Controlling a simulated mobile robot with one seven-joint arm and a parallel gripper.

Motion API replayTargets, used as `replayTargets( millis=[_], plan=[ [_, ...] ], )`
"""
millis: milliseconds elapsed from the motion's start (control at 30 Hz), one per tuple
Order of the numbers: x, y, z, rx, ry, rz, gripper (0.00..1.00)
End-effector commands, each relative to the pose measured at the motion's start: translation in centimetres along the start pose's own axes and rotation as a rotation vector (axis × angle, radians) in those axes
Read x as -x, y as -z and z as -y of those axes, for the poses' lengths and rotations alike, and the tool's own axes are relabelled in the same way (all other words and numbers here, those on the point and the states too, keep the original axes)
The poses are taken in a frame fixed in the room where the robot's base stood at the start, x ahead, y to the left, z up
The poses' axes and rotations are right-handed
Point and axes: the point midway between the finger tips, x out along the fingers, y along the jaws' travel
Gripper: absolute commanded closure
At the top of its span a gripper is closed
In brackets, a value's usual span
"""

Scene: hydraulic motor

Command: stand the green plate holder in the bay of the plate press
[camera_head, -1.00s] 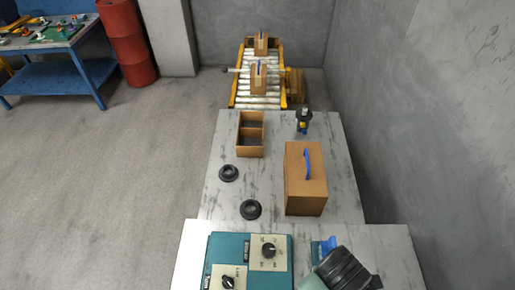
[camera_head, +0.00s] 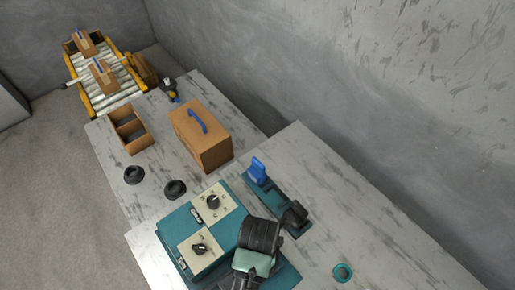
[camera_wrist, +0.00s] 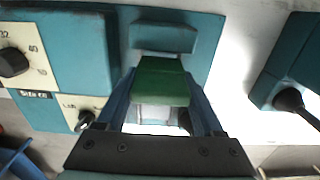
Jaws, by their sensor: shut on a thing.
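The green plate holder (camera_wrist: 160,82) is a green block in the wrist view. My gripper (camera_wrist: 160,95) is shut on it, with one blue-grey finger on each side. A teal machine with two cream dial panels (camera_head: 207,222), which looks like the plate press, stands on the near bench; it also shows in the wrist view (camera_wrist: 70,40). In the wrist view the holder is in front of a raised teal block (camera_wrist: 163,38) on the machine's flat teal base. I cannot tell whether the holder touches the base. In the head view my arm hides the holder and part of the machine.
A teal fixture with a blue lever (camera_head: 259,171) stands right of the machine. A teal ring (camera_head: 343,272) lies on the pale bench. Behind are a brown case (camera_head: 201,135), an open wooden box (camera_head: 129,126) and two black rings (camera_head: 134,174). The bench's right side is mostly clear.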

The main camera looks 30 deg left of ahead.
Motion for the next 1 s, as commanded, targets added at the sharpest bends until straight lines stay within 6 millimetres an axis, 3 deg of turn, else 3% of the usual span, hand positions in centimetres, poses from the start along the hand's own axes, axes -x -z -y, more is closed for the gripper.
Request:
replayTargets(
  millis=[300,700,733,867,1000],
  plan=[
    [-3.9,0.0,0.0,0.000,0.000,0.000,0.88],
    [-4.5,0.0,0.0,0.001,0.000,0.001,0.88],
    [-4.4,0.0,0.0,0.000,0.000,0.000,0.26],
    [-4.3,0.0,0.0,0.000,0.000,0.001,0.02],
    [-4.3,0.0,0.0,0.000,0.000,0.001,0.01]
  ],
)
